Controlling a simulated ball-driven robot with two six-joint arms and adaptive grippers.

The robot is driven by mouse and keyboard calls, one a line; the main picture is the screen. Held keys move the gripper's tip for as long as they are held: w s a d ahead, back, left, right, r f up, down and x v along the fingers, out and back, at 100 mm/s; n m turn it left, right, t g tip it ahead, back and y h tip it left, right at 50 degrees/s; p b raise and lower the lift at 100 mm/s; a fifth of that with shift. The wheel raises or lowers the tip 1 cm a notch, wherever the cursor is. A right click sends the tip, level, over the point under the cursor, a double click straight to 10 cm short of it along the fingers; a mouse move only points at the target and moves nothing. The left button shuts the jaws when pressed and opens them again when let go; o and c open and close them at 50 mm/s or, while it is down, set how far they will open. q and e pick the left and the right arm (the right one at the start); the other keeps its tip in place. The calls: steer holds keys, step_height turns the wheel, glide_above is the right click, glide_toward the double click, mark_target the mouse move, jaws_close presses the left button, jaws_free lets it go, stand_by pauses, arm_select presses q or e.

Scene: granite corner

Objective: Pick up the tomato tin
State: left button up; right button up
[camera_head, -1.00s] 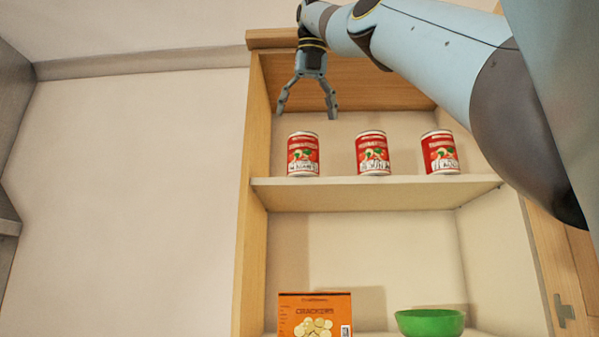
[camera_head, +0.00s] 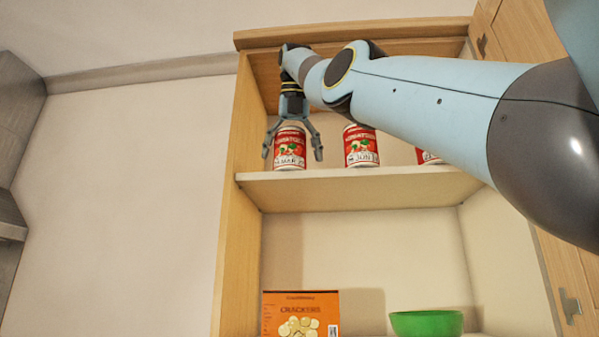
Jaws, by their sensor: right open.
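Three red tomato tins stand upright in a row on the cabinet's upper shelf. The left tin (camera_head: 290,149) has my right gripper (camera_head: 292,157) over it, open and pointing down, one finger on each side of the tin. I cannot tell whether the fingers touch it. The middle tin (camera_head: 361,147) stands apart to the right, clear of the fingers. The right tin (camera_head: 428,157) is mostly hidden behind my right arm. Dark writing shows on the tins' pale lower bands, too small to read surely. My left gripper is not in view.
The upper shelf (camera_head: 350,188) has a pale front edge, and the cabinet's wooden left side (camera_head: 232,200) is close to the left tin. Below stand an orange cracker box (camera_head: 300,312) and a green bowl (camera_head: 427,323). A metal hinge (camera_head: 570,305) is at the right.

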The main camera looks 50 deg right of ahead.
steer(key=shift+w+f, duration=0.2)
steer(key=shift+w, duration=0.2)
steer(key=shift+a+r, duration=0.15)
steer(key=shift+a, duration=0.1)
steer(key=shift+s+a+r, duration=0.25)
steer(key=shift+s, duration=0.4)
steer(key=c, duration=0.5)
steer(key=shift+w+d, duration=0.1)
steer(key=shift+c, duration=1.3)
steer(key=shift+w+f, duration=0.1)
steer(key=shift+f, duration=0.05)
steer(key=c, duration=0.7)
steer(key=shift+c, duration=0.9)
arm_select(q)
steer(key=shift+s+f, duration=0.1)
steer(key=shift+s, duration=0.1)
